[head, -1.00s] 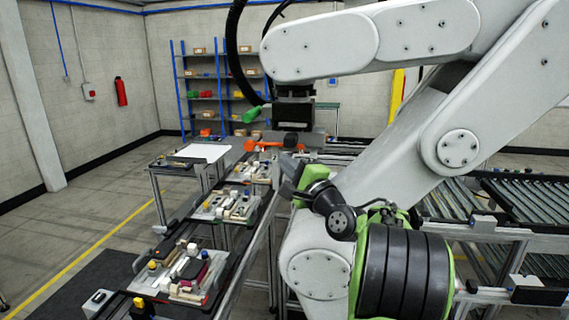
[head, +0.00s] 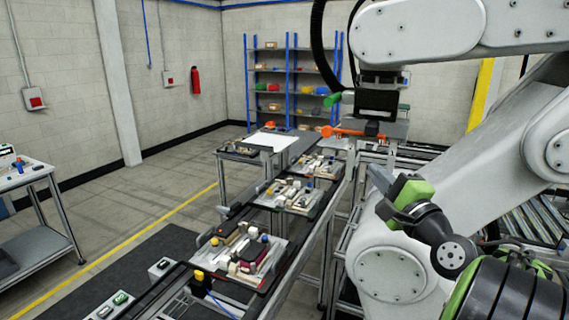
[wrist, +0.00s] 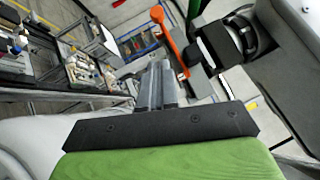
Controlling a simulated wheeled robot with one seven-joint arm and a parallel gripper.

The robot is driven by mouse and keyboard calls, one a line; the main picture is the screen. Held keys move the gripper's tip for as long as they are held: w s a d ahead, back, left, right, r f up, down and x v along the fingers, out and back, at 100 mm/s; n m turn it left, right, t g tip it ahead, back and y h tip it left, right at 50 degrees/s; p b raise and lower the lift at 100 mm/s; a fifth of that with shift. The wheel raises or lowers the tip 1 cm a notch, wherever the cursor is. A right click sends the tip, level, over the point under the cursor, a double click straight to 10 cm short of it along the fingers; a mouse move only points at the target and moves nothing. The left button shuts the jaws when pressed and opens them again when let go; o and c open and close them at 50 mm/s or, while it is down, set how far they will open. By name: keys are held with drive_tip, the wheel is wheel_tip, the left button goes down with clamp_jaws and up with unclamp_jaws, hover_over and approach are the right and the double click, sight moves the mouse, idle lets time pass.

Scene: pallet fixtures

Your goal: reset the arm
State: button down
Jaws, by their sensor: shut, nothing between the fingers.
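My gripper (head: 378,176) shows right of centre in the head view, with a green body and grey fingers pointing up and left. In the wrist view my gripper (wrist: 158,85) has its two grey fingers side by side, shut and empty. The fingers are in the air, right of the row of pallets and apart from it.
Pallets with loose parts (head: 245,250) stand along a rail line at centre. An orange-handled item (head: 350,132) is near my gripper, also in the wrist view (wrist: 170,40). A side table (head: 30,178) is at left. Open floor (head: 130,215) lies between.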

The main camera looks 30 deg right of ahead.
drive_tip(key=a+f+n+g+y, duration=0.4)
drive_tip(key=a+n, duration=0.3)
drive_tip(key=a, duration=0.5)
drive_tip(key=a+f+n+g+y, duration=0.1)
drive_tip(key=a+f+n+g, duration=0.3)
drive_tip(key=a+f+n, duration=0.55)
drive_tip(key=s+a+f+n+g+h, duration=0.1)
drive_tip(key=s+a+f+n+g, duration=0.1)
drive_tip(key=s, duration=0.7)
drive_tip(key=s+a+f+n+g+h, duration=0.1)
drive_tip(key=s+a+f+n+g, duration=0.2)
drive_tip(key=s, duration=0.6)
drive_tip(key=shift+a+f+n+g, duration=0.35)
drive_tip(key=shift+a+f+g, duration=0.15)
drive_tip(key=shift+f+g, duration=0.3)
